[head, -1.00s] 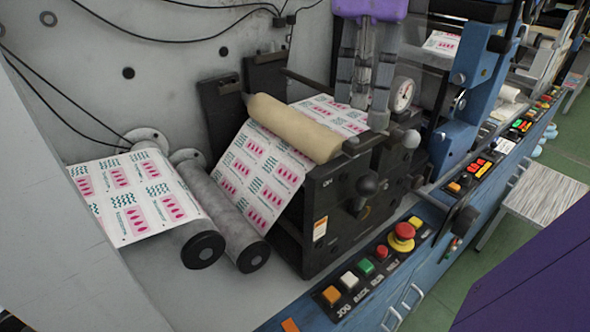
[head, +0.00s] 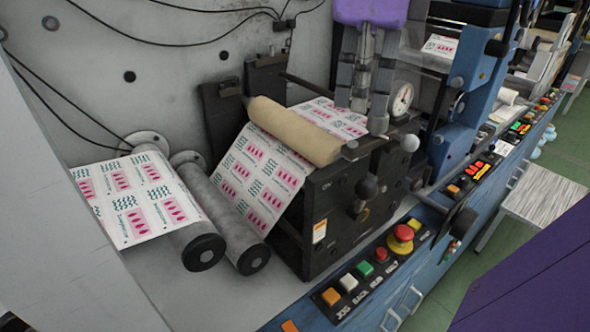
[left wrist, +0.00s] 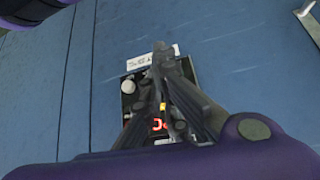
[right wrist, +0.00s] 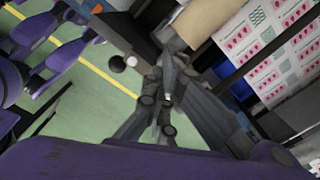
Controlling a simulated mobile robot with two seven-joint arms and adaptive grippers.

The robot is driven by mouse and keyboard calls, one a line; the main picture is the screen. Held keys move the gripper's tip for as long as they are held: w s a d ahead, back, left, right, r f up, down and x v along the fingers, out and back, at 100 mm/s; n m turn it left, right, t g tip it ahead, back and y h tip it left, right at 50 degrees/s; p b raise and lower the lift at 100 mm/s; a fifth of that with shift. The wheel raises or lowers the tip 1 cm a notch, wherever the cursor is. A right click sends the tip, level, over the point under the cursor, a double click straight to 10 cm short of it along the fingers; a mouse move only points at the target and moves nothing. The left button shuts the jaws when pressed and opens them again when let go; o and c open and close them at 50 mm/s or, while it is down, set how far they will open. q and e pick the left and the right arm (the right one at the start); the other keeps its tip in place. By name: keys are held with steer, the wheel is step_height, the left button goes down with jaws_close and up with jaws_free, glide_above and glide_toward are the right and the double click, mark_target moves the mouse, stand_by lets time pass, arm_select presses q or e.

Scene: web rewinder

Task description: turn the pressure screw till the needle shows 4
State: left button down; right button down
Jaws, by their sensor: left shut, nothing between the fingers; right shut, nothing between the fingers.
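A round white pressure gauge (head: 402,98) stands upright behind the black nip unit (head: 335,205); its needle is too small to read. A pale ball knob (head: 410,143) and a black ball knob (head: 367,187) sit on the unit. I cannot tell which part is the pressure screw; my right gripper may hide it. My right gripper (head: 368,115) is shut and empty, pointing down over the unit, just left of the gauge. The pale knob also shows in the right wrist view (right wrist: 131,61). My left gripper (left wrist: 160,48) shows only in its wrist view, shut and empty, above a small panel with red marks.
The printed web (head: 262,175) runs over a tan roller (head: 293,130) beside the unit. A button strip with a red emergency stop (head: 403,233) lies in front. Blue machine frames (head: 460,130) stand to the right.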

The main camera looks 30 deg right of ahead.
arm_select(q)
steer(key=shift+w+r, duration=0.2)
steer(key=shift+w, duration=0.35)
arm_select(e)
steer(key=shift+s+f, duration=0.3)
steer(key=shift+f, duration=0.35)
arm_select(q)
steer(key=shift+s+r+p, duration=0.1)
steer(key=shift+s+p, duration=0.15)
steer(key=shift+p, duration=0.1)
steer(key=shift+s+a, duration=0.1)
steer(key=shift+s, duration=0.1)
arm_select(e)
steer(key=shift+s+d, duration=0.1)
arm_select(q)
steer(key=shift+w+r+p, duration=0.35)
steer(key=shift+p, duration=0.05)
arm_select(e)
steer(key=shift+w+d, duration=0.3)
steer(key=shift+d, duration=0.1)
steer(key=shift+w+d, duration=0.1)
steer(key=shift+d, duration=0.1)
arm_select(q)
steer(key=shift+s, duration=0.2)
